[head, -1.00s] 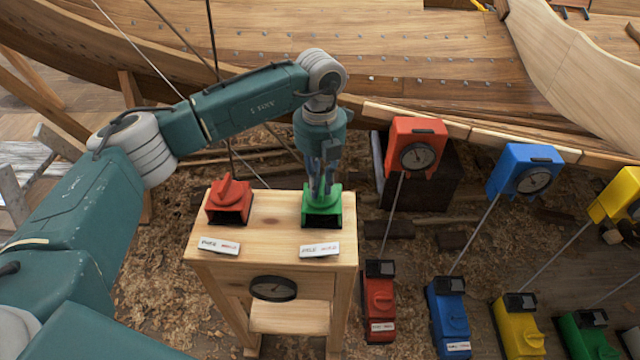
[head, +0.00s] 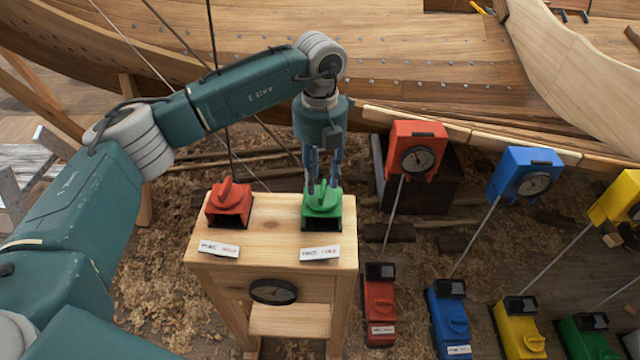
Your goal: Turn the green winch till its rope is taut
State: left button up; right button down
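A green box with a raised handle on top (head: 321,208) stands on the right of a small wooden bench (head: 268,232). My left gripper (head: 322,182) points down just above this handle; its two fingers are apart, with nothing seen held between them. Whether the fingertips touch the handle I cannot tell. A second green box (head: 585,338) stands on the ground at the lower right, partly cut off by the frame edge. A thin grey line (head: 618,290) runs up from it out of view; its tension is unclear. My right gripper is not in view.
A red box with a handle (head: 229,204) stands left on the bench. Red (head: 379,306), blue (head: 450,318) and yellow (head: 518,328) winches on the ground have lines up to dial boxes. A wooden hull (head: 400,60) lies behind. Wood shavings cover the ground.

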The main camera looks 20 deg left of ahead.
pick_arm(q)
notch_tip(320, 180, up, 9)
jog(key=shift+f, duration=0.15)
jog(key=shift+f, duration=0.1)
dwell(0.4)
